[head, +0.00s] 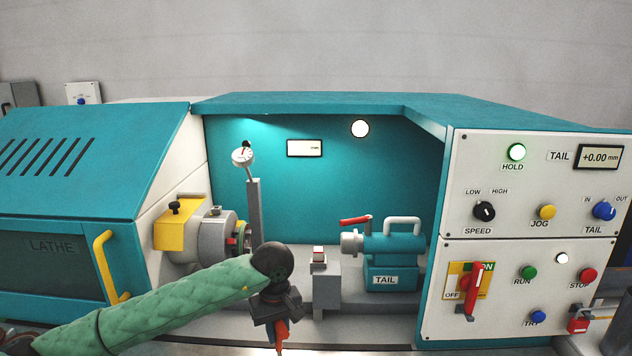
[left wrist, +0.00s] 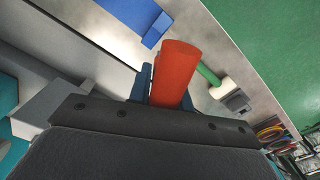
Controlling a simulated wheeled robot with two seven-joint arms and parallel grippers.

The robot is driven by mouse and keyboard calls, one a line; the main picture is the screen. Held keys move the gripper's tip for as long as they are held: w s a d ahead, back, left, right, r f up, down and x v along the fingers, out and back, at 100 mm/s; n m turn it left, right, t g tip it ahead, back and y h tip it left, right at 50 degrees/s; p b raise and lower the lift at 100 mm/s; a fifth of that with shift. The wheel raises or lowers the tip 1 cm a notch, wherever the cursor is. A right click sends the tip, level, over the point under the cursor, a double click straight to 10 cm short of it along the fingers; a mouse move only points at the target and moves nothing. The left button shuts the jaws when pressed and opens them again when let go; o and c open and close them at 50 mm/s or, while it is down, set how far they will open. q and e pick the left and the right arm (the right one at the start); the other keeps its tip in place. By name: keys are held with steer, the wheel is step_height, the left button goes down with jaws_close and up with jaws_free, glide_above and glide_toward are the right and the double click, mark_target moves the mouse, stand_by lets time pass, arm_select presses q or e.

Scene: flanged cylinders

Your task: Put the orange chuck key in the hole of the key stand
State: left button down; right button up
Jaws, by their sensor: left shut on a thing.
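The orange chuck key (head: 281,336) is in my left gripper (head: 280,320), low in the middle of the head view, in front of the lathe. The gripper is shut on it and points down. In the left wrist view a thick orange-red part of the key (left wrist: 177,72) stands out between the dark fingers; its other end is hidden. I cannot make out the key stand for certain in either view. My right gripper is in neither view.
Behind the gripper are the lathe's chuck (head: 215,238) and the teal tailstock (head: 394,250). The control panel (head: 530,215) stands at the right. The left wrist view shows a blue object (left wrist: 135,14) and a green-handled tool (left wrist: 208,74) on a grey surface.

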arm_select(q)
steer(key=s+a+f+m, duration=0.4)
steer(key=s+a+f, duration=0.2)
steer(key=a, duration=0.5)
step_height(320, 180, down, 3)
steer(key=shift+a+r+m, duration=0.2)
steer(key=shift+a+m, duration=0.2)
